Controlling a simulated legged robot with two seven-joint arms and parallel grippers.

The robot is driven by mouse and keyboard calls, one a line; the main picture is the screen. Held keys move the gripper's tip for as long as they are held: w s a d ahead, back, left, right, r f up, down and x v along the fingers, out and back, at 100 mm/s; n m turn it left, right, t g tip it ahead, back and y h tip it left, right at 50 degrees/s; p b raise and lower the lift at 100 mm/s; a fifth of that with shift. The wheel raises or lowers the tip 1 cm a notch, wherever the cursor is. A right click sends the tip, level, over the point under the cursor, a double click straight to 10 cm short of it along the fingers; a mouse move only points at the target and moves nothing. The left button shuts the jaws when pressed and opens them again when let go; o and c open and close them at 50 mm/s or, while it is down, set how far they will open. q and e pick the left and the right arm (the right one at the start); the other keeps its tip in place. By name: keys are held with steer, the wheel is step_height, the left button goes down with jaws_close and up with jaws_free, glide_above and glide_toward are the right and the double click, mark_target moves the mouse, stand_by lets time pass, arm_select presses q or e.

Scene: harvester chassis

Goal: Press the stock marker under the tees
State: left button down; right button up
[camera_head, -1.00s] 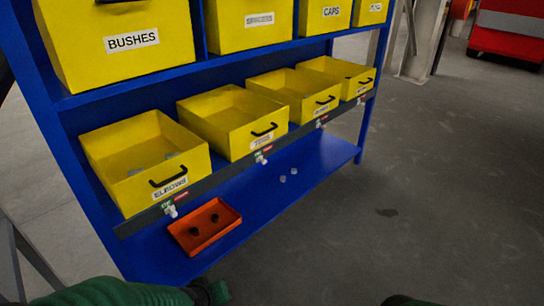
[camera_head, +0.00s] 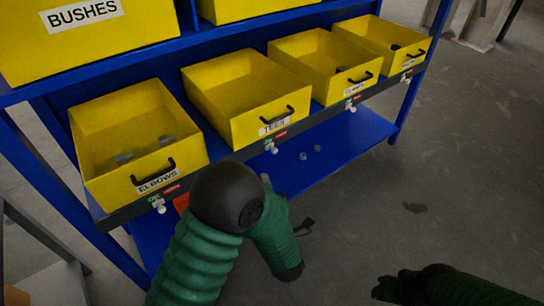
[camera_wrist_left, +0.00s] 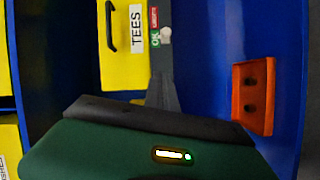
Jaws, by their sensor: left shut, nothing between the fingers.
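The yellow tees bin (camera_head: 245,95) sits on the middle shelf, with its TEES label (camera_wrist_left: 136,28) readable in the left wrist view. The stock marker under it (camera_head: 271,147) is a white knob by a green and red strip on the dark rail. The knob also shows in the left wrist view (camera_wrist_left: 166,36), beside the OK and red fields. My left gripper (camera_wrist_left: 163,82) is shut and empty, its grey fingers pointing at the rail, apart from the knob. In the head view my arm hides most of it. My right gripper (camera_head: 385,288) is at the bottom right, dark and unclear.
The elbows bin (camera_head: 130,115) with its own marker (camera_head: 158,205) is to the left, and further bins (camera_head: 320,65) are to the right. An orange tray (camera_wrist_left: 236,98) with dark parts lies on the lower blue shelf. Small pale pieces (camera_head: 304,156) lie there too.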

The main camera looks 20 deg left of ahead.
mark_target(273, 150)
arm_select(q)
steer(key=b+x, duration=0.2)
steer(key=x, duration=0.3)
steer(key=b+x, duration=0.2)
steer(key=x, duration=0.3)
steer(key=shift+w+f+b, duration=0.2)
steer(key=shift+f+b, duration=0.05)
steer(key=shift+b, duration=0.15)
steer(key=shift+w+d+f+b, duration=0.15)
steer(key=shift+w+d+b, duration=0.25)
steer(key=shift+d, duration=0.15)
steer(key=shift+w+d+f+b, duration=0.15)
steer(key=shift+w+d+b, duration=0.15)
steer(key=shift+w+d, duration=0.4)
steer(key=shift+d, duration=0.15)
steer(key=shift+r, duration=0.1)
